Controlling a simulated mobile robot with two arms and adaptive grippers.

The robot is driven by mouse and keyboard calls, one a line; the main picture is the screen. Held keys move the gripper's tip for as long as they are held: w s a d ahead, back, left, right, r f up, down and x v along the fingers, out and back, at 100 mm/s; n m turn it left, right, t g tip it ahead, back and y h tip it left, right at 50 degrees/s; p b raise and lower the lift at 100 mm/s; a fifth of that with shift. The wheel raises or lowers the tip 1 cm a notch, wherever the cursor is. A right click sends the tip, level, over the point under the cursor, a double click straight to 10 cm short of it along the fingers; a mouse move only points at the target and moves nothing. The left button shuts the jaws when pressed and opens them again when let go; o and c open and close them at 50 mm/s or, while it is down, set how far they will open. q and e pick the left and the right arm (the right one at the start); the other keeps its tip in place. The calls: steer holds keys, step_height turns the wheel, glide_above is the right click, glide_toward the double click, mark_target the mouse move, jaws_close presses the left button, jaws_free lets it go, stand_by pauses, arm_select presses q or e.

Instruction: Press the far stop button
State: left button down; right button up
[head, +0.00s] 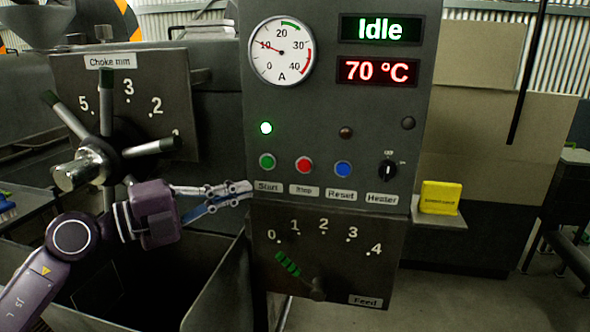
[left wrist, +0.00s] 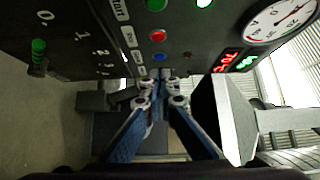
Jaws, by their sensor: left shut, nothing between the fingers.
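A red button (head: 304,165) sits on the dark control panel, above a label that looks like Stop, between a green Start button (head: 267,161) and a blue Reset button (head: 343,169). It is the only red button in view; I cannot tell whether it is the far one. In the left wrist view the red button (left wrist: 158,36) shows above the blue one. My left gripper (head: 246,190) is shut and empty, its tips by the panel's left edge near the Start label. Contact cannot be told. My right gripper is not in view.
A handwheel (head: 92,160) with long spokes stands left, above my forearm, before a Choke mm plate (head: 130,85). A Heater knob (head: 388,170) is right of the buttons. A Feed lever (head: 300,278) is below. A yellow block (head: 440,197) lies on a right-hand shelf. The display reads Idle.

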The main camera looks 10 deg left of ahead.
arm_select(q)
steer(key=p, duration=0.5)
glide_toward(309, 167)
steer(key=w+d, duration=0.1)
steer(key=d, duration=0.1)
steer(key=w+d, duration=0.1)
steer(key=d, duration=0.1)
steer(key=shift+w+d+r, duration=0.15)
steer(key=shift+w+r, duration=0.05)
steer(key=shift+w, duration=0.05)
steer(key=shift+w+f, duration=0.1)
steer(key=shift+w, duration=0.75)
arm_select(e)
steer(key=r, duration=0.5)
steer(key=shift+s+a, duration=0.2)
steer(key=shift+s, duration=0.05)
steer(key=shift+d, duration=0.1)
